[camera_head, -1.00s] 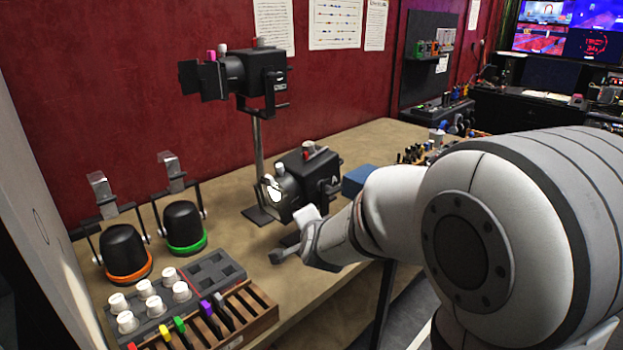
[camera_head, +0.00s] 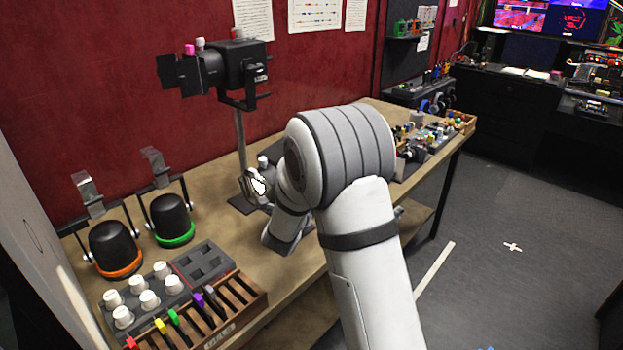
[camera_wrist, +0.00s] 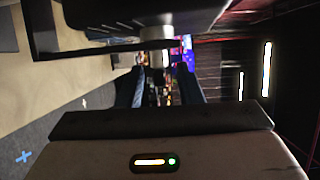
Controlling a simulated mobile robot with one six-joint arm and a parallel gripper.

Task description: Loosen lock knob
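The low black lamp on the bench shows only partly in the head view: its bright lens (camera_head: 256,185) and a pale knob (camera_head: 263,162) stick out left of my arm. My arm hides the rest of it. In the wrist view a dark bracket (camera_wrist: 90,42) crosses the top, with a pale round knob (camera_wrist: 157,34) pointing down from it. My gripper (camera_wrist: 158,85) is open. Its two dark fingers stand apart, with the knob near the gap between their tips. I cannot tell whether they touch it. My gripper is hidden in the head view.
A second black lamp (camera_head: 225,70) stands higher on a post. Two black lamps with an orange rim (camera_head: 116,250) and a green rim (camera_head: 171,220) sit left. A tray of white knobs (camera_head: 195,265) and a wooden rack (camera_head: 245,295) lie at the front. Open floor is at right.

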